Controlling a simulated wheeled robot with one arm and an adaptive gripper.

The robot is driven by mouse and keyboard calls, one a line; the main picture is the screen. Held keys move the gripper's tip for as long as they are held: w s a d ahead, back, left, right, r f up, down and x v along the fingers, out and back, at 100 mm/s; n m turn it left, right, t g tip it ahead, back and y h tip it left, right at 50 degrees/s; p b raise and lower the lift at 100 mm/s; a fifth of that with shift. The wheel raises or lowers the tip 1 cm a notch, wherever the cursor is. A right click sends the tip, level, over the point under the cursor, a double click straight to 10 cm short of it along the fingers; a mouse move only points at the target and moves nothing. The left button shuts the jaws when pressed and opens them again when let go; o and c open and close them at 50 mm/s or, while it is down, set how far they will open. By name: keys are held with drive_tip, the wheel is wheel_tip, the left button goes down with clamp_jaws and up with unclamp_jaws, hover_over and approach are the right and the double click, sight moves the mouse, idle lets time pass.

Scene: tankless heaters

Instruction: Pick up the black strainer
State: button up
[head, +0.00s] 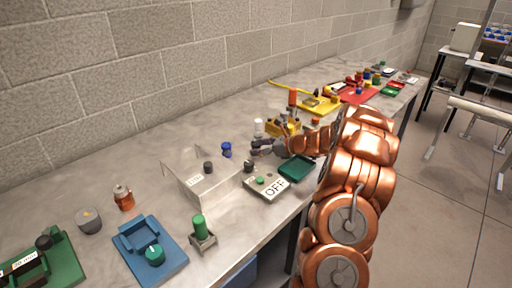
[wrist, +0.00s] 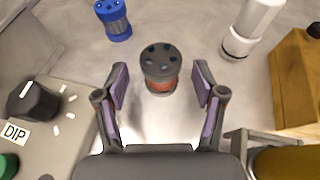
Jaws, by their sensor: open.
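The black strainer (wrist: 160,60) stands upright in the middle of the wrist view. It has a dark round top with several holes and a reddish-orange band lower down. My gripper (wrist: 160,84) is open, with one finger to the left of the strainer and one to the right. Both fingers look clear of it, with a gap on each side. In the head view my gripper (head: 257,147) reaches over the middle of the bench, and I cannot make out the strainer clearly beside it.
A blue strainer (wrist: 114,20) stands behind to the left, and a white cylinder (wrist: 250,27) behind to the right. A control box (wrist: 50,125) with a black knob is close at left. A yellow block (wrist: 298,80) is at right. A green tray (head: 297,168) lies near the bench edge.

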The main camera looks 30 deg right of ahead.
drive_tip(key=shift+x, duration=1)
drive_tip(key=shift+d, duration=0.1)
drive_tip(key=c, duration=1.3)
